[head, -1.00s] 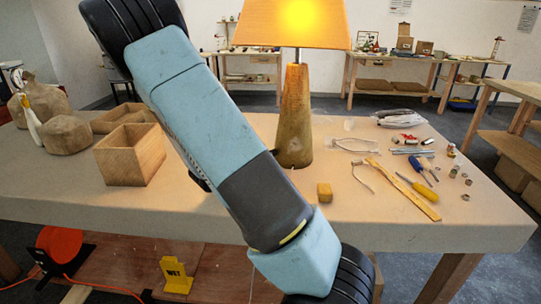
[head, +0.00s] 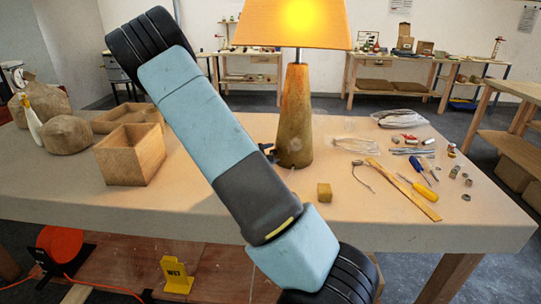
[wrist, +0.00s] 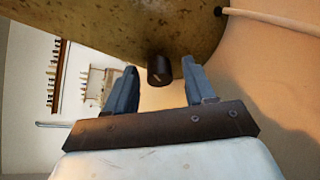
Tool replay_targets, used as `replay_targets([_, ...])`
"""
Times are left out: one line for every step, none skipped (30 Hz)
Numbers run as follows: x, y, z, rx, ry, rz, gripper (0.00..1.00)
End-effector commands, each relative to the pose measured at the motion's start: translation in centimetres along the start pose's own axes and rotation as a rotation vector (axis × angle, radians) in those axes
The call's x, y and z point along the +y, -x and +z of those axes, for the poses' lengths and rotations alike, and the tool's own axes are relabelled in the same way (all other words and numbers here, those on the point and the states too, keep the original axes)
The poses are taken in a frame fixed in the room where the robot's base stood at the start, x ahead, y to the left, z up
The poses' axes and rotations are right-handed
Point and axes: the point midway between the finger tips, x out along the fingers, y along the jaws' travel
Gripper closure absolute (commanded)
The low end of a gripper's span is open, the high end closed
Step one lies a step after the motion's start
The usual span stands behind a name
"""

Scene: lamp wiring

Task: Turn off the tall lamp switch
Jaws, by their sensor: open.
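The tall lamp (head: 294,115) stands upright on the table with a tapered, mottled brown base and a glowing orange shade (head: 290,25). In the wrist view its curved base (wrist: 120,28) fills the top. A small dark switch knob (wrist: 159,70) sticks out from the base. My gripper (wrist: 160,68) is open, one finger on each side of the knob, and I see no clear contact. In the head view a dark bit of my gripper (head: 268,153) shows left of the lamp base; my arm hides the rest.
A wooden box (head: 131,155) and brown sacks (head: 67,135) stand on the table's left. Screwdrivers (head: 425,190), a wooden ruler (head: 403,189) and small parts lie to the right. A pale cord (wrist: 270,20) leaves the lamp base.

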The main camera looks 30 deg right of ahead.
Motion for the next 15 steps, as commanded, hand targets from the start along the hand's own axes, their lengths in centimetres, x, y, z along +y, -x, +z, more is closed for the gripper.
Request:
replay_targets([0.0,0.01,0.0,0.0,0.0,0.0,0.48])
replay_targets([0.0,0.02,0.0,0.0,0.0,0.0,0.51])
replay_targets([0.0,0.02,0.0,0.0,0.0,0.0,0.54])
replay_targets([0.0,0.02,0.0,0.0,0.0,0.0,0.57])
replay_targets([0.0,0.02,0.0,0.0,0.0,0.0,0.6])
replay_targets([0.0,0.03,0.0,0.0,0.0,0.0,0.64])
replay_targets([0.0,0.03,0.0,0.0,0.0,0.0,0.67])
replay_targets([0.0,0.03,0.0,0.0,0.0,0.0,0.7])
replay_targets([0.0,0.03,0.0,0.0,0.0,0.0,0.73])
replay_targets([0.0,0.03,0.0,0.0,0.0,0.0,0.76])
replay_targets([0.0,0.03,0.01,0.0,0.0,0.0,0.79])
replay_targets([-0.01,0.03,0.0,0.0,0.0,0.0,0.83])
replay_targets([-0.01,0.04,0.0,0.0,0.0,0.0,0.86])
replay_targets([-0.02,0.04,0.0,0.0,0.0,0.0,0.89])
replay_targets([-0.02,0.04,0.0,0.0,0.0,0.0,0.93])
